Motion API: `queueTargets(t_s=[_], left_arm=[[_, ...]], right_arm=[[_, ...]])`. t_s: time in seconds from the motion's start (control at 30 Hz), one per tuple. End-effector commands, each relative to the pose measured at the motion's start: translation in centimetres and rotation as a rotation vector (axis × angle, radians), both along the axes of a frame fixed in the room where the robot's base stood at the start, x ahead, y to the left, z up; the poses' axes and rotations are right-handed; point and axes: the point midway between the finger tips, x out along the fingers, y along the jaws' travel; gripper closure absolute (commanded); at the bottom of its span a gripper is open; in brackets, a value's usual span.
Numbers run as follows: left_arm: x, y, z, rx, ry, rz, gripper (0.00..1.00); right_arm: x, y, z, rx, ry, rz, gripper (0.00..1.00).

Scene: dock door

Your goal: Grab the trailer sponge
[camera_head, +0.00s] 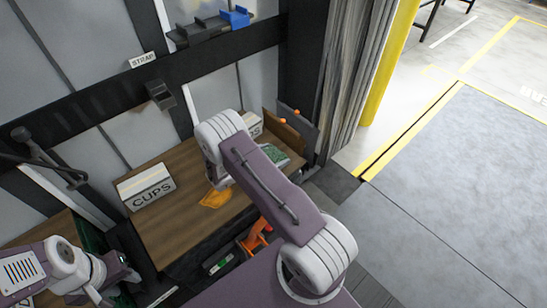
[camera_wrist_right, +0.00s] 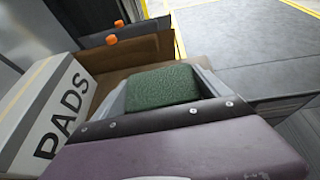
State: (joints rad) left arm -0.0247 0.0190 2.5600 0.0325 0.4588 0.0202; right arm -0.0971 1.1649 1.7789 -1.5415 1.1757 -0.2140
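A green, rough-topped block that looks like the sponge (camera_wrist_right: 162,86) sits between the grey fingers of my right gripper (camera_wrist_right: 165,90) in the right wrist view. The fingers lie along both its sides with no clear gap. In the head view, the green sponge (camera_head: 279,158) and right gripper (camera_head: 276,162) are at the right end of the wooden shelf (camera_head: 180,232), partly hidden by my right arm. I cannot tell whether the sponge touches the shelf. My left gripper (camera_head: 122,278) is low at the left, dark and partly hidden; its opening is unclear.
A CUPS box (camera_head: 146,186) stands at the shelf's left end. A PADS box (camera_wrist_right: 50,110) stands close left of my right gripper. Dividers with orange knobs (camera_head: 290,118) stand behind. A yellow-orange cloth-like item (camera_head: 215,198) lies mid-shelf. Open floor (camera_head: 450,180) lies to the right.

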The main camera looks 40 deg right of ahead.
Motion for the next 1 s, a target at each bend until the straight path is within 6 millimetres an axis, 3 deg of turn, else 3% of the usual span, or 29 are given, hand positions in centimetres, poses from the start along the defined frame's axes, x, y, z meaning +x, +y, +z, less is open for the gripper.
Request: queueTargets(t_s=[0.03,0.07,0.1,0.37,0.63,1.0], left_arm=[[0.0,0.0,0.0,0.000,0.000,0.000,0.64],[0.0,0.0,0.0,0.000,0.000,0.000,0.64],[0.0,0.0,0.0,0.000,0.000,0.000,0.64],[0.0,0.0,0.1,0.000,0.000,0.000,0.64],[0.0,0.0,0.8,0.000,0.000,0.000,0.64],[0.0,0.0,1.5,0.000,0.000,0.000,0.64]], right_arm=[[0.0,0.0,0.0,0.000,0.000,0.000,0.42],[0.0,0.0,0.0,0.000,0.000,0.000,0.50],[0.0,0.0,0.0,0.000,0.000,0.000,0.52],[0.0,0.0,0.3,0.000,0.000,0.000,0.52],[0.0,0.0,4.2,0.001,-0.004,-0.002,0.52],[-8.2,0.6,9.1,0.000,0.001,0.002,0.52]])
